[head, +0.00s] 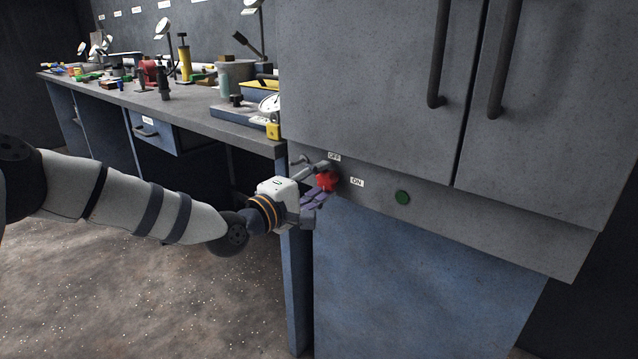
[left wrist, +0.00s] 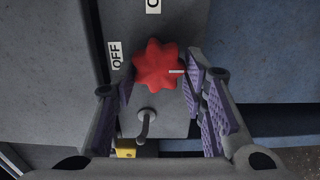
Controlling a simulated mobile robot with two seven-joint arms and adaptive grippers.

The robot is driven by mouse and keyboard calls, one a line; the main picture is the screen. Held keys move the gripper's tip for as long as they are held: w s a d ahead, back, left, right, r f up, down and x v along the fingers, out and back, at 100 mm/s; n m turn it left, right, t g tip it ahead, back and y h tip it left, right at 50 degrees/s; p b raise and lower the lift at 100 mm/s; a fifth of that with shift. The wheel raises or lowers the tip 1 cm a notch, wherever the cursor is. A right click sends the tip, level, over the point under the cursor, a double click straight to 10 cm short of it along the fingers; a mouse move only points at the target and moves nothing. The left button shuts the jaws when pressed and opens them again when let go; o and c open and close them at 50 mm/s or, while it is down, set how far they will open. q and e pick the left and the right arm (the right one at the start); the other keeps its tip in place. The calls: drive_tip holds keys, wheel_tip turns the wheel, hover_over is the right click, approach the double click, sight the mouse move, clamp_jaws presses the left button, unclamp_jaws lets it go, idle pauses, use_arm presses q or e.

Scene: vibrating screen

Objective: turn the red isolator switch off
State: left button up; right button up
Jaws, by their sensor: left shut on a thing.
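The red isolator switch (head: 326,181) is a lobed knob on the grey cabinet's lower front panel. An OFF label (head: 334,156) is above it and an ON label (head: 357,182) to its right. My left gripper (head: 317,183) is shut on the knob, its fingers partly covering it in the head view. In the left wrist view the knob (left wrist: 157,65) shows between the purple-padded fingers (left wrist: 150,84). A short pale mark on it points right, away from the OFF label (left wrist: 116,55). My right gripper is not in view.
A green button (head: 402,197) is right of the switch on the same panel. A small grey hooked lever (left wrist: 146,123) sits close to the knob. A cluttered workbench (head: 215,129) with a yellow padlock-like piece (head: 273,131) stands at left. The floor in front is clear.

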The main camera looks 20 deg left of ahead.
use_arm(q)
drive_tip(key=shift+r, duration=0.3)
drive_tip(key=o, duration=1.1)
drive_tip(key=shift+d, duration=0.1)
drive_tip(key=shift+f, duration=0.1)
drive_tip(key=shift+s+a, duration=0.2)
drive_tip(key=shift+s, duration=0.05)
drive_tip(key=v, duration=1.1)
drive_tip(key=shift+s, duration=0.2)
drive_tip(key=shift+d, duration=0.1)
